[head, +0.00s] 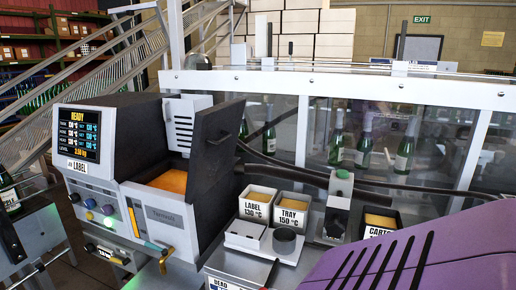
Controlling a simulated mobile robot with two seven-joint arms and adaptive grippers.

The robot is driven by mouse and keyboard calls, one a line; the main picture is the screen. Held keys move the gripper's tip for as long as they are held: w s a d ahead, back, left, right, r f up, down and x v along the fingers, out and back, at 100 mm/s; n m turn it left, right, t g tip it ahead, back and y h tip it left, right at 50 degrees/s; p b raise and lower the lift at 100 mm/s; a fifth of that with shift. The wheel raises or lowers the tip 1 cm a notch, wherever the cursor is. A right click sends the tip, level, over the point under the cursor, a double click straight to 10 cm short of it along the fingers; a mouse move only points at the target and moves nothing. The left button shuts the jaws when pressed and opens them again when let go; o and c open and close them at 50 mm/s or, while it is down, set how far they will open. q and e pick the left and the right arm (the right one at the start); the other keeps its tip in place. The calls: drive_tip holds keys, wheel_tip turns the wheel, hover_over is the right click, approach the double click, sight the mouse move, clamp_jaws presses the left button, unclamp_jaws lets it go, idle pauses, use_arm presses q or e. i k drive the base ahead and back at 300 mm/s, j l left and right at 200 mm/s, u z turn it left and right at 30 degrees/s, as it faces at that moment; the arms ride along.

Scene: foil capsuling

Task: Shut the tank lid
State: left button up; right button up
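The tank lid (217,165) is a dark grey panel with a small black handle near its upper edge. It stands open and steeply tilted on the right side of the melter (162,215). The tank opening (170,181) is uncovered and shows orange-brown material inside. The lid is apart from the opening's left side. Neither gripper can be made out in the head view. A purple, slotted part at the lower right looks like one of my own arm links and hides part of the bench.
Containers labelled LABEL (257,205), TRAY (291,212) and a partly hidden third (379,222) stand right of the melter. A lit display (78,134) is on its left. A hose (290,170) runs behind the lid. Bottles (404,152) stand behind clear panels.

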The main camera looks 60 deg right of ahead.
sight(216, 128)
drive_tip(key=z, duration=1.55)
